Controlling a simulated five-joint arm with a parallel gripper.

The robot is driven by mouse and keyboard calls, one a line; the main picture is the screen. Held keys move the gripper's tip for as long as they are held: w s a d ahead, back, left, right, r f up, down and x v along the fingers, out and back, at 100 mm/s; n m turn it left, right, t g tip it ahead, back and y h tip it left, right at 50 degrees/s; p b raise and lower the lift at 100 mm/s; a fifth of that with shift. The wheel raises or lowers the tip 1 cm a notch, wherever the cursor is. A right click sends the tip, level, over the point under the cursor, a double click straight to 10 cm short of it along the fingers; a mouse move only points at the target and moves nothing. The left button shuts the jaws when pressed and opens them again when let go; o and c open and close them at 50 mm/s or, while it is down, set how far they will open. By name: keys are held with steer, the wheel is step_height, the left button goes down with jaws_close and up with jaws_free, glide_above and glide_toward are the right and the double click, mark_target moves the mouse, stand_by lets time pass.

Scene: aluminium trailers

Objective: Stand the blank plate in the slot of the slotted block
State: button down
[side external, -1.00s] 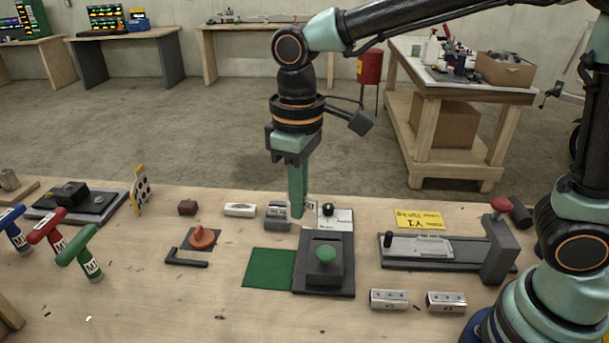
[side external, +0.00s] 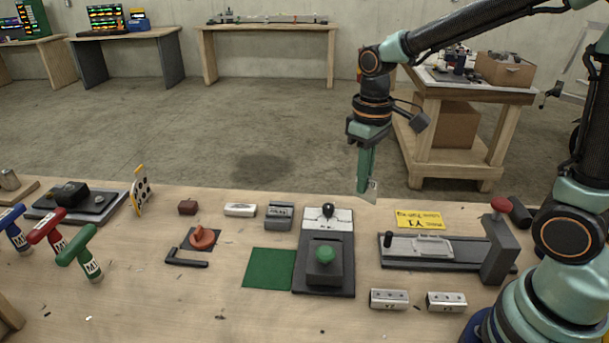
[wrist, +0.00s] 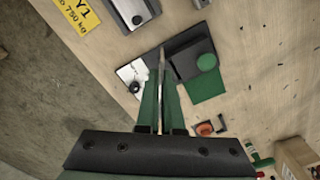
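My gripper (side external: 366,192) is in the air above the table's back edge, right of the black base with the green knob. Its fingers are close together on a thin pale plate (side external: 373,189), seemingly the blank plate. In the wrist view the plate (wrist: 161,72) shows nearly edge-on between the fingertips of my gripper (wrist: 160,88). A small grey block (side external: 279,215) with a light label, apparently the slotted block, stands on the table left of the gripper. Its slot is too small to make out clearly. I cannot pick out this block in the wrist view.
The black base (side external: 345,285) with a green knob (side external: 325,254) and a black-knobbed white panel (side external: 341,215) stands mid-table. A green mat (side external: 268,268), red-orange handle (side external: 203,237), white block (side external: 240,210) and yellow card (side external: 419,220) lie around. A long grey fixture (side external: 455,265) stands right.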

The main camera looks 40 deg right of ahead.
steer(key=w+a+f+n, duration=0.4)
steer(key=a+n, duration=0.1)
steer(key=n, duration=0.1)
steer(key=shift+w+a+n, duration=0.15)
steer(key=shift+w+n, duration=0.1)
steer(key=shift+n, duration=0.15)
steer(key=shift+f, duration=2.85)
steer(key=shift+f, duration=1.3)
steer(key=shift+r, duration=1.05)
steer(key=shift+f, duration=1.3)
stand_by(0.4)
